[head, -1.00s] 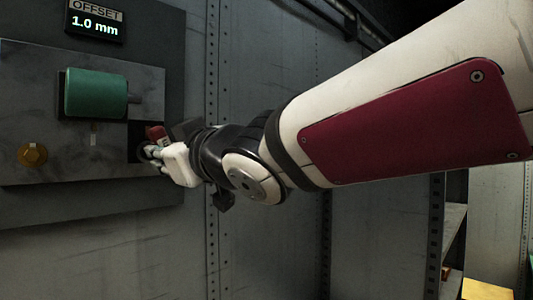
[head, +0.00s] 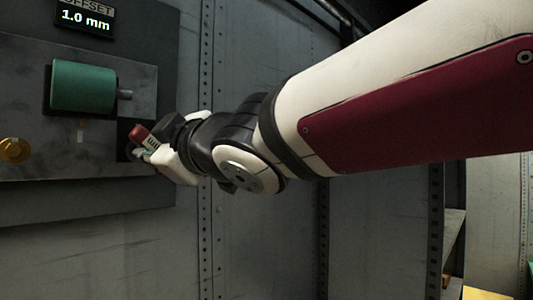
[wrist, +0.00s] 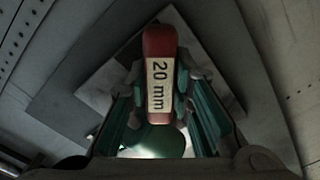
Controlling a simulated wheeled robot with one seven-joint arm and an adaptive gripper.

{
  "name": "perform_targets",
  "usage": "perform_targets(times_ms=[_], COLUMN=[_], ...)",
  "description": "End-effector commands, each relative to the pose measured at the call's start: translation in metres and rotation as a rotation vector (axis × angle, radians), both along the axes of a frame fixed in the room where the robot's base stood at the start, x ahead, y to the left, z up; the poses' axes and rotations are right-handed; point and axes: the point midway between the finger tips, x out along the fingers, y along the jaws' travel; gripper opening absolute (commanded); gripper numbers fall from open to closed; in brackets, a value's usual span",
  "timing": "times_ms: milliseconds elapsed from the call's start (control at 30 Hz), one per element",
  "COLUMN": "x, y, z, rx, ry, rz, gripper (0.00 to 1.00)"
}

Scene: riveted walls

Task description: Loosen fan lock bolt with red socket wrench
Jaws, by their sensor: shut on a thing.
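My gripper (head: 139,153) is shut on the red socket wrench (head: 138,134), in front of the right part of the wall panel. In the wrist view the wrench (wrist: 160,42) stands between the fingers (wrist: 160,95), its white label reading "20 mm". Its socket end is hidden. A brass hex bolt (head: 14,150) sits on the grey plate at the far left, apart from my gripper. A dark recess (head: 126,132) lies right beside the gripper; whether a bolt sits there I cannot tell.
A green cylinder (head: 83,86) with a short shaft is mounted above the recess. A display (head: 84,17) reads "OFFSET 1.0 mm". Riveted wall (head: 262,60) stands behind my arm. Shelving (head: 453,225) and a yellow item (head: 487,293) are at lower right.

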Motion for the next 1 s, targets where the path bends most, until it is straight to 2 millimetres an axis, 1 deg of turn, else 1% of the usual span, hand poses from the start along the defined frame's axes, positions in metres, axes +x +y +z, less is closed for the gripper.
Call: perform_targets(times_ms=[167,533,1000], x=[0.0006,0.0007,0.0004], y=[-0.0002,-0.0004,-0.0003], z=[0.0003,0.0008,0.0011], rx=[-0.043,-0.261,-0.338], ry=[-0.054,-0.309,-0.398], rz=[0.000,0.000,-0.001], gripper=[0.00,0.00,0.00])
